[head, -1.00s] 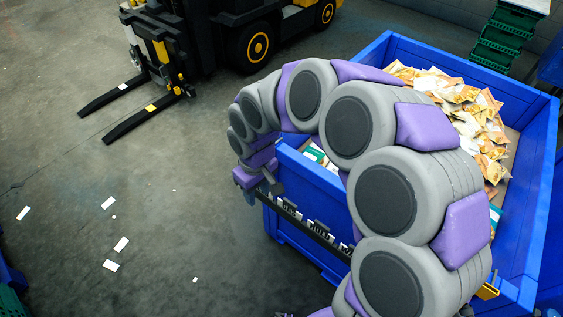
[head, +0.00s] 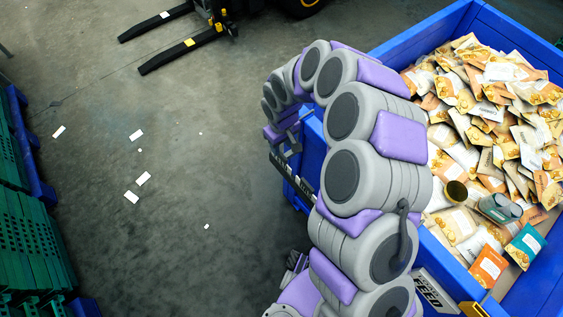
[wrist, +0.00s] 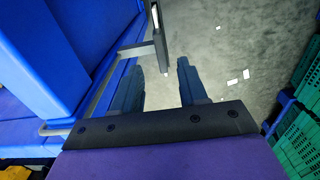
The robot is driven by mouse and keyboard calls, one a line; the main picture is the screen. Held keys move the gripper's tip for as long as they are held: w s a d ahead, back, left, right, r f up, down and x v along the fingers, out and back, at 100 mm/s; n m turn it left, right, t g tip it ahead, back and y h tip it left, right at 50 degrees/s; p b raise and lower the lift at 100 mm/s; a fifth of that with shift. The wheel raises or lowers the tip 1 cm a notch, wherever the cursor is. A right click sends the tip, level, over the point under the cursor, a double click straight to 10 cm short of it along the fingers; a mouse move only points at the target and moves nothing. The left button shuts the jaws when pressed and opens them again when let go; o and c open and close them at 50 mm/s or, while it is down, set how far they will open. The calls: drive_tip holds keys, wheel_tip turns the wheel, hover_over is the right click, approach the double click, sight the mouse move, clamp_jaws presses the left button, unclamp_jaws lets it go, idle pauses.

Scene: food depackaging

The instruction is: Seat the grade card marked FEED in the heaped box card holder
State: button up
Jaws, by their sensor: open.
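In the head view my gripper (head: 286,138) is at the end of my curled arm, by the near left corner of the blue box. In the wrist view my gripper (wrist: 160,85) has its two dark fingers apart with nothing between them. A light card (head: 432,292), its dark lettering reading as FEED, shows low on the right beside the box wall, partly behind my arm. I cannot tell what holds it. The heaped blue box (head: 420,40) is full of food pouches. A dark rail with lettered pieces (head: 302,183) runs along its left side, partly hidden by my arm.
A grey bracket with an upright plate (wrist: 157,42) stands just beyond my fingers in the wrist view. Green crates (head: 35,235) line the left edge. White scraps (head: 143,178) lie on open floor. Forklift forks (head: 190,48) are at the top.

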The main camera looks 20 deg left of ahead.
sight(281, 154)
wheel_tip(281, 154, down, 3)
drive_tip(key=shift+r, duration=0.2)
drive_tip(key=shift+a+f+b, duration=0.2)
drive_tip(key=shift+f+b, duration=0.1)
drive_tip(key=shift+f, duration=0.2)
wheel_tip(281, 154, down, 4)
drive_tip(key=shift+d+f+b, duration=0.1)
drive_tip(key=shift+f+b, duration=0.05)
drive_tip(key=shift+b, duration=0.65)
drive_tip(key=shift+d+f, duration=0.1)
drive_tip(key=shift+f, duration=0.2)
clamp_jaws()
